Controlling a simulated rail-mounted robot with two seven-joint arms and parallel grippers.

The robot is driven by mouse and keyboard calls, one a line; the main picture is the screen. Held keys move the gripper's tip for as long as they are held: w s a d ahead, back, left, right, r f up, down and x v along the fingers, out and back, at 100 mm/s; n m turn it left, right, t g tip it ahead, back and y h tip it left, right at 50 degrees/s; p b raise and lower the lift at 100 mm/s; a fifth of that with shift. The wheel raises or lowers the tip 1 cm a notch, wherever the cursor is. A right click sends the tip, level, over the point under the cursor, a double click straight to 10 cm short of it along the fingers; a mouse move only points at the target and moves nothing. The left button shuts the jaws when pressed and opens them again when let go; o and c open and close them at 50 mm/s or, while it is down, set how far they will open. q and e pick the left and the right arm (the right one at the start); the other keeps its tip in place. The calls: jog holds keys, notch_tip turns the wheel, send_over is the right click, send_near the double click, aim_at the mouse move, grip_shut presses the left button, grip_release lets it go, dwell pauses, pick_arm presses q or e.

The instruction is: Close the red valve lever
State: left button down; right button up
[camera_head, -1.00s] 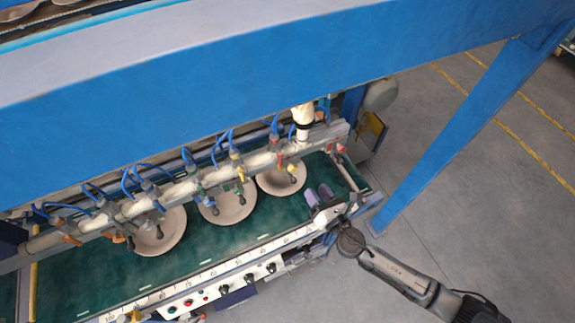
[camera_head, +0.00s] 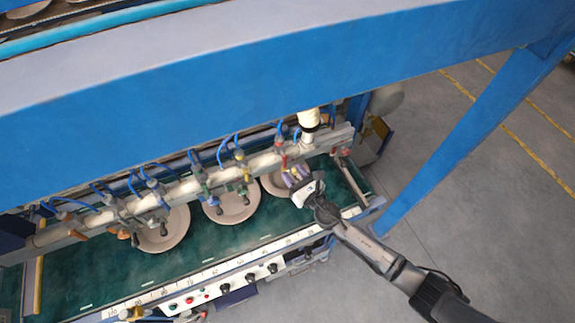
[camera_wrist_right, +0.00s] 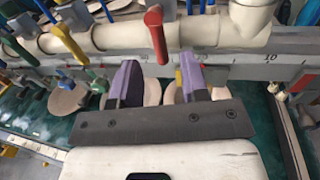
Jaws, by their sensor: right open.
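The red valve lever (camera_wrist_right: 155,33) hangs down in front of the cream pipe (camera_wrist_right: 102,36) in the right wrist view. It lies ahead of the gap between my right gripper's purple fingers (camera_wrist_right: 158,80). In the head view the red lever (camera_head: 284,161) is small, on the right part of the pipe (camera_head: 205,182). My right gripper (camera_head: 295,175) is open beside it, over the right plate, and appears empty. Whether a finger touches the lever cannot be told. My left gripper is not in view.
Pale plates, one at the left (camera_head: 163,232), lie on the green belt (camera_head: 100,265). A blue beam (camera_head: 250,80) spans above. A control panel (camera_head: 225,282) runs along the front edge.

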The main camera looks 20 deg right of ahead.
aim_at(284, 162)
jog(key=shift+x, duration=1.8)
jog(key=shift+c, duration=0.3)
grip_shut()
